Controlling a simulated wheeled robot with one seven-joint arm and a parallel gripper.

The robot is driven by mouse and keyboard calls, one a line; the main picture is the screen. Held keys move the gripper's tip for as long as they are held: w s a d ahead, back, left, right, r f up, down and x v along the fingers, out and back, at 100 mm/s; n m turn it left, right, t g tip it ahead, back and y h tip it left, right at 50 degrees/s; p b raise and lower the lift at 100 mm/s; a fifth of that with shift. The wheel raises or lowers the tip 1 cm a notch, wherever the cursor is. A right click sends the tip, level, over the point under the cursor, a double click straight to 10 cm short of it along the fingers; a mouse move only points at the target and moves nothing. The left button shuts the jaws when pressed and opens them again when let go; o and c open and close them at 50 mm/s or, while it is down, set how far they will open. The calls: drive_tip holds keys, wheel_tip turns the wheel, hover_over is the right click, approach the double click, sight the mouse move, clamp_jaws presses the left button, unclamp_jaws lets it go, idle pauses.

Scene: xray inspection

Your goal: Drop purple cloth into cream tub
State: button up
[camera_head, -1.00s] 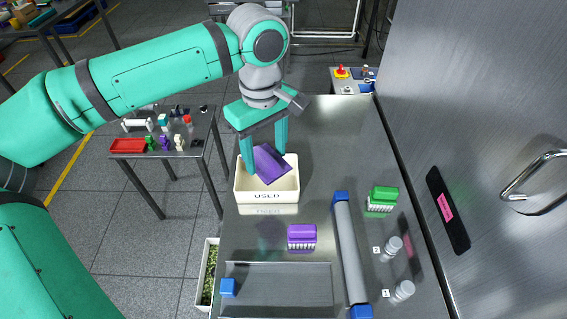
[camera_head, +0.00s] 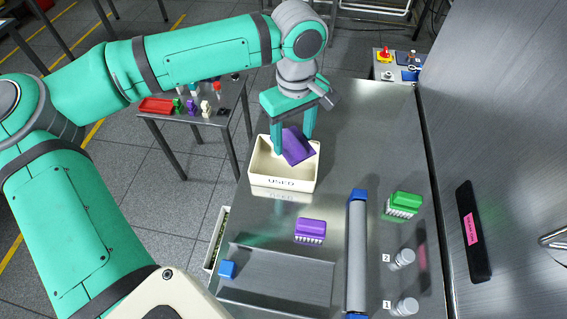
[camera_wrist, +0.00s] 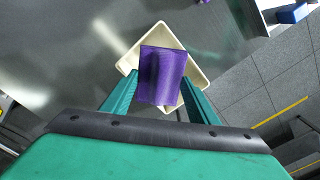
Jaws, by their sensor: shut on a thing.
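The purple cloth (camera_head: 298,147) is a tilted, flat-looking piece between the fingers of my gripper (camera_head: 292,142). My gripper is shut on it, fingers pointing down at the cream tub (camera_head: 283,181). The tub is an open box marked "USED" on its front wall, standing on the metal table. The cloth overlaps the tub's opening in the head view; whether it touches the tub's floor cannot be told. In the wrist view the cloth (camera_wrist: 163,75) hides much of the tub's inside, and the tub's rim (camera_wrist: 192,70) shows around it.
A purple-handled brush (camera_head: 310,230), a green one (camera_head: 404,204), a grey roller (camera_head: 356,255) with blue ends and two numbered cylinders (camera_head: 403,258) lie on the table. A metal cabinet (camera_head: 500,110) walls the right side.

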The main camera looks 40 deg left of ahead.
drive_tip(key=shift+s+f, duration=0.1)
drive_tip(key=shift+f, duration=0.15)
drive_tip(key=o, duration=1.1)
wheel_tip(320, 180, up, 11)
